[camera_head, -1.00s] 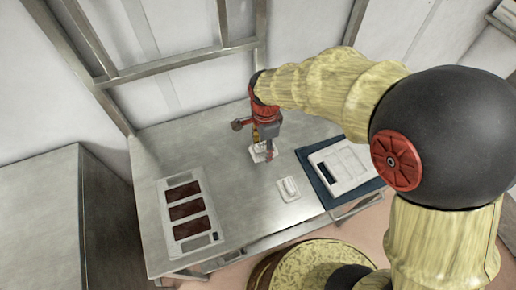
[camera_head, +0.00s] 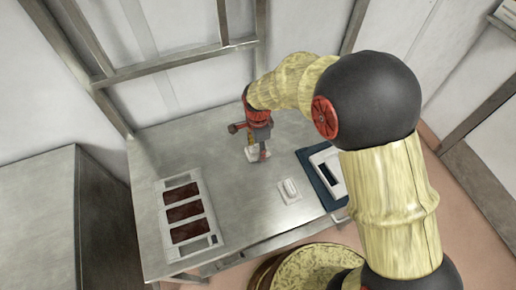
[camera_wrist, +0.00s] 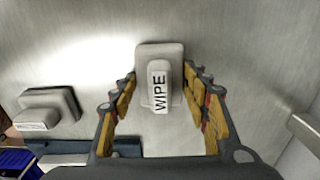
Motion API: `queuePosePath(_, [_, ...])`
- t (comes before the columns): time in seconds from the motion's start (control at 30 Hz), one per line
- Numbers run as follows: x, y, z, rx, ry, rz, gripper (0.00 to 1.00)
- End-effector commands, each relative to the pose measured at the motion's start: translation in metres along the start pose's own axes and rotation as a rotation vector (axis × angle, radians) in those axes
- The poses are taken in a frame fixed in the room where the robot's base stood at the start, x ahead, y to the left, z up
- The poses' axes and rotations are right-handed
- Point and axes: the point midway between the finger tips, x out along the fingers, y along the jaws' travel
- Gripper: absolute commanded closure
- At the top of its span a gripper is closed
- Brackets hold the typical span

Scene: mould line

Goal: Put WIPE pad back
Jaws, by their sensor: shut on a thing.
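The WIPE pad (camera_wrist: 160,86) is a pale grey block with a raised handle that carries the word WIPE. In the wrist view it sits between the two fingers of my gripper (camera_wrist: 162,100), which is shut on it. In the head view my gripper (camera_head: 258,152) points down over the back middle of the steel table, with the white pad (camera_head: 251,156) partly hidden below it. The pad is at or close to the table top; I cannot tell whether it touches.
A second white pad (camera_head: 289,191) lies in front, to the right. A white frame with brown compartments (camera_head: 215,240) lies at left. A dark blue mat (camera_head: 309,167) with a white piece (camera_head: 322,157) lies at right, partly hidden by my arm. The steel table (camera_head: 240,215) has bare room between them.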

Motion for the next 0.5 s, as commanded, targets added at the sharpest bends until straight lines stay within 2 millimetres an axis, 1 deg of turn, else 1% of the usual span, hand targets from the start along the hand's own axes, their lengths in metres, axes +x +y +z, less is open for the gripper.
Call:
queuePosePath(0.2, [0.0039, 0.0002, 0.0000, 0.000, 0.000, 0.001, 0.74])
queuePosePath(0.23, [0.0032, 0.0002, 0.0000, 0.000, 0.000, 0.000, 0.52])
queuePosePath(0.5, [0.0028, 0.0002, 0.0000, 0.000, 0.000, 0.000, 0.37])
